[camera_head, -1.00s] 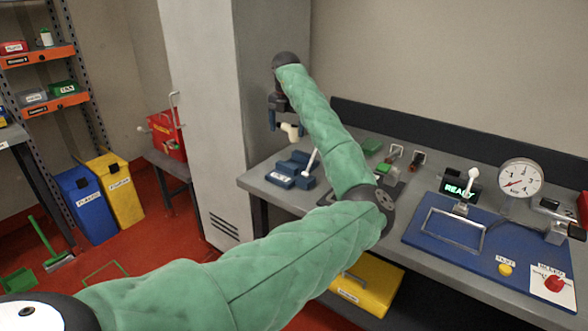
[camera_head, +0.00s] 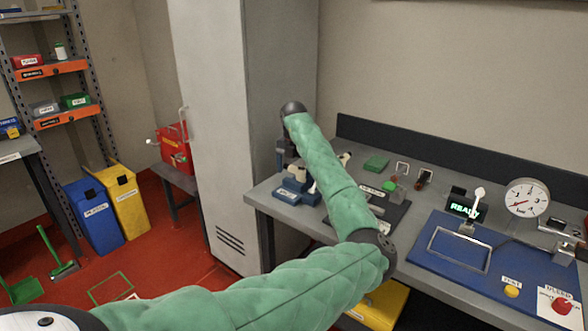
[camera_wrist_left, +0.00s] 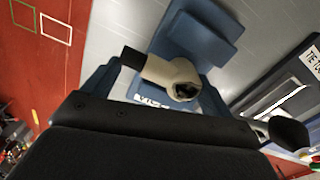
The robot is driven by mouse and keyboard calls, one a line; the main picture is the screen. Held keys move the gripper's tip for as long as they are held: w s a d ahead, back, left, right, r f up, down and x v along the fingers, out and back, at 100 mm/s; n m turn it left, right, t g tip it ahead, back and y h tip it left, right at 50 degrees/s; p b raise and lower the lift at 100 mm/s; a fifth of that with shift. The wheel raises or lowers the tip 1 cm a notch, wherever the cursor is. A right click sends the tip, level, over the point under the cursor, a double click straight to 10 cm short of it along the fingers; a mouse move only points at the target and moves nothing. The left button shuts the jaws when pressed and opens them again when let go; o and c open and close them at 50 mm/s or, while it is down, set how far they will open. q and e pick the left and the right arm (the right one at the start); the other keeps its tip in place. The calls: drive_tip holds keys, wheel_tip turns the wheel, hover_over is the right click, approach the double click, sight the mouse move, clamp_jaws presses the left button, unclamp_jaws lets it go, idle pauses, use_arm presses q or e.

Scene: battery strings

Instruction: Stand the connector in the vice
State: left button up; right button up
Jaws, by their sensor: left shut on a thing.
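The beige connector (camera_wrist_left: 168,74), with a dark end and an open round mouth, is held between the fingers of my left gripper (camera_wrist_left: 158,82) in the left wrist view. In the head view the left gripper (camera_head: 287,156) is at the bench's left end, and a bit of the connector (camera_head: 298,174) shows beside it. The blue vice (camera_head: 290,193) stands on the bench just below. In the left wrist view the vice (camera_wrist_left: 200,40) lies behind the connector; I cannot tell whether they touch. My right gripper is not in view.
My left forearm hides part of the bench (camera_head: 268,206). A blue board (camera_head: 440,262) with a gauge (camera_head: 527,198) and levers is at the right. A green block (camera_head: 376,163) lies behind the arm. A tall grey cabinet (camera_head: 215,120) stands close to the left.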

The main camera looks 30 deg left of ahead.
sight(294, 168)
use_arm(q)
drive_tip(key=shift+f, duration=0.25)
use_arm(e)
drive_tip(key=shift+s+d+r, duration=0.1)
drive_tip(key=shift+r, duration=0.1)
use_arm(q)
drive_tip(key=shift+f, duration=0.1)
drive_tip(key=o, duration=0.9)
drive_tip(key=shift+r, duration=0.6)
wheel_tip(294, 168, up, 11)
drive_tip(key=b, duration=0.2)
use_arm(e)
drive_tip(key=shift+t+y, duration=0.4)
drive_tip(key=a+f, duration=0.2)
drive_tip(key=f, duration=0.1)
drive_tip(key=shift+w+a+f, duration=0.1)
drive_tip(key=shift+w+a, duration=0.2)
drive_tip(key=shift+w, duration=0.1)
